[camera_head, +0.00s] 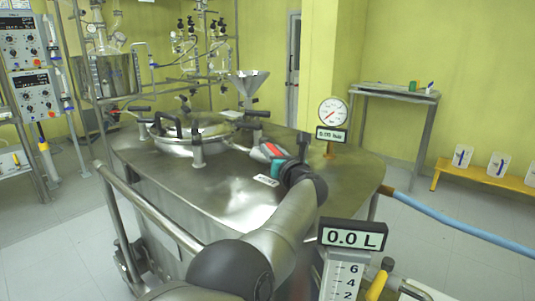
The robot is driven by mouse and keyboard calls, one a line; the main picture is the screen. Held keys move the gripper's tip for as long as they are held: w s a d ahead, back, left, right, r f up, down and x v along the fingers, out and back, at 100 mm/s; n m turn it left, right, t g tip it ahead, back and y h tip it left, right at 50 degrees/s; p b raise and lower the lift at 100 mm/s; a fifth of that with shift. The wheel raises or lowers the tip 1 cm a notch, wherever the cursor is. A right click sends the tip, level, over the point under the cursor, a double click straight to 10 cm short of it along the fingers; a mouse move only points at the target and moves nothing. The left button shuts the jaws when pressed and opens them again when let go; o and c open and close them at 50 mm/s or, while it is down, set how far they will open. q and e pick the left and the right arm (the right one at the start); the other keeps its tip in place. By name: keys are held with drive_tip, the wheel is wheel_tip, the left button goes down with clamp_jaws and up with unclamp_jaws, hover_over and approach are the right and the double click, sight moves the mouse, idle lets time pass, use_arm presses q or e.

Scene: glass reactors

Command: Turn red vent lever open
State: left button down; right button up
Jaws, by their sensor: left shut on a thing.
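The red vent lever (271,149) shows as a small red and grey part above the top of the steel reactor vessel (215,185). My left arm reaches up from the bottom middle across the vessel, and my left gripper (279,160) is at the lever, shut on it. The wrist hides much of the fingers and the lever's base, so the lever's exact angle is unclear. A small white label (266,180) lies on the lid just in front. My right gripper is not in view.
A round hatch (190,137) with clamps and a funnel (249,82) stand behind the gripper. A pressure gauge (333,112) rises to the right. A 0.0 L display (352,235) is at front right. A blue hose (465,235) runs off right.

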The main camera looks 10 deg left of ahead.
use_arm(q)
drive_tip(key=shift+d, duration=0.25)
drive_tip(key=c, duration=1.1)
unclamp_jaws()
drive_tip(key=o, duration=0.3)
drive_tip(key=shift+s, duration=0.15)
drive_tip(key=shift+o, duration=0.9)
drive_tip(key=shift+a, duration=0.1)
drive_tip(key=shift+a, duration=0.1)
